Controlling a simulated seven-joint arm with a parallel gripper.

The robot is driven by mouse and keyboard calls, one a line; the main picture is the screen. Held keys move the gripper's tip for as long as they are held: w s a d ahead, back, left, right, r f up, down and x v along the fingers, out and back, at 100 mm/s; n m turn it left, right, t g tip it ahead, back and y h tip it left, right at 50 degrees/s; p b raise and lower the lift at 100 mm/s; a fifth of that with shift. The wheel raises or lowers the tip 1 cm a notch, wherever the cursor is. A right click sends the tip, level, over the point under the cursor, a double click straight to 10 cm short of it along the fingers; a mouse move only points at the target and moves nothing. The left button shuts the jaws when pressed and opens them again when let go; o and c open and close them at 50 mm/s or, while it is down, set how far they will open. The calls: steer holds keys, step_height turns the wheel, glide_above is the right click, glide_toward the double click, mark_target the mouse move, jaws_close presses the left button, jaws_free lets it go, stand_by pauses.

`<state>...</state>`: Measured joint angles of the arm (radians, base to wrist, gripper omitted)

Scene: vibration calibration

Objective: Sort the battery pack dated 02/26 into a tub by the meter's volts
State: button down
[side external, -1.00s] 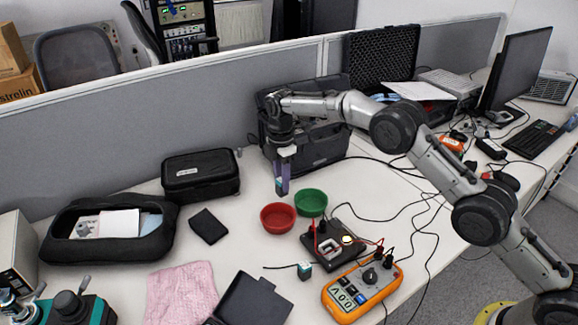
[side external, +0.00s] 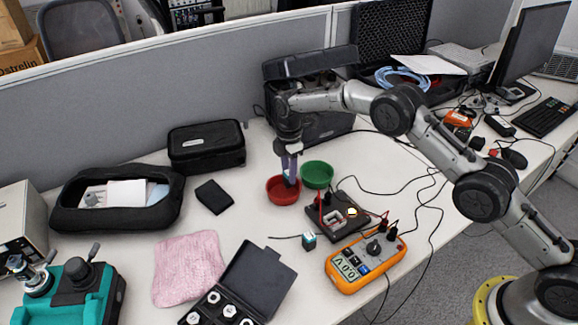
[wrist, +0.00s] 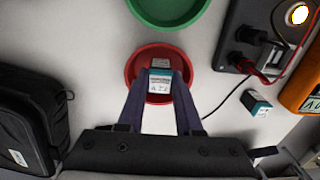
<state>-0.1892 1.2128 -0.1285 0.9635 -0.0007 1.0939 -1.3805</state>
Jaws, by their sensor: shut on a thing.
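My gripper (side external: 290,182) points down into the red tub (side external: 272,192). It is shut on a battery pack (wrist: 160,80) with a white label and teal end, held over or inside the red tub (wrist: 131,72). A second pale label-like patch (wrist: 160,62) shows just beyond it; I cannot tell if it is another pack. The green tub (side external: 317,174) stands beside the red one and looks empty where visible. Another teal-topped battery pack (side external: 309,240) stands on the table by the black test fixture (side external: 318,222). The orange meter (side external: 366,262) seems to show zeros. I cannot read the dates.
A black case (side external: 206,146), a small black pouch (side external: 214,197), a pink cloth (side external: 188,268) and an open black box (side external: 240,290) lie left and front. Wires run from the fixture to the meter. The table between pouch and red tub is clear.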

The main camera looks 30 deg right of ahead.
steer(key=shift+f, duration=0.2)
steer(key=c, duration=0.5)
jaws_free()
steer(key=shift+r, duration=0.1)
steer(key=shift+r, duration=3.9)
